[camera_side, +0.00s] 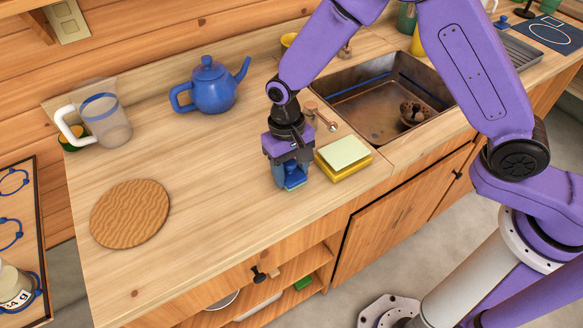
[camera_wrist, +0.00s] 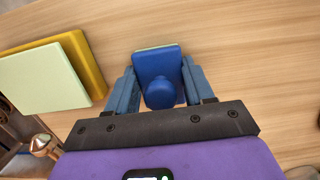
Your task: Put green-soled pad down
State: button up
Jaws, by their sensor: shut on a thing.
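My gripper (camera_side: 291,172) points down over the wooden counter (camera_side: 225,150), near its front edge and left of the sink. It is shut on the green-soled pad (camera_side: 294,182), a blue block with a round knob and a thin green layer underneath. In the wrist view the pad (camera_wrist: 158,72) sits between the two blue fingers of my gripper (camera_wrist: 160,85), its knob toward the palm. Its green edge shows only as a thin strip. The pad is at or very close to the counter top; I cannot tell whether it touches.
A yellow sponge-like block with a pale green top (camera_side: 344,155) lies just right of my gripper. The sink (camera_side: 380,95) is behind it. The counter between mat and gripper is clear.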

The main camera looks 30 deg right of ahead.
jog(key=o, duration=1.1)
jog(key=shift+s+d+f, duration=0.1)
jog(key=shift+s+f, duration=0.05)
jog(key=shift+f, duration=0.4)
jog(key=shift+d, duration=0.25)
jog(key=r, duration=0.4)
jog(key=w+r, duration=0.1)
jog(key=r, duration=0.7)
jog(key=shift+w+a+r, duration=0.1)
jog(key=shift+w+a, duration=0.2)
jog(key=shift+w, duration=0.05)
jog(key=shift+r, duration=0.6)
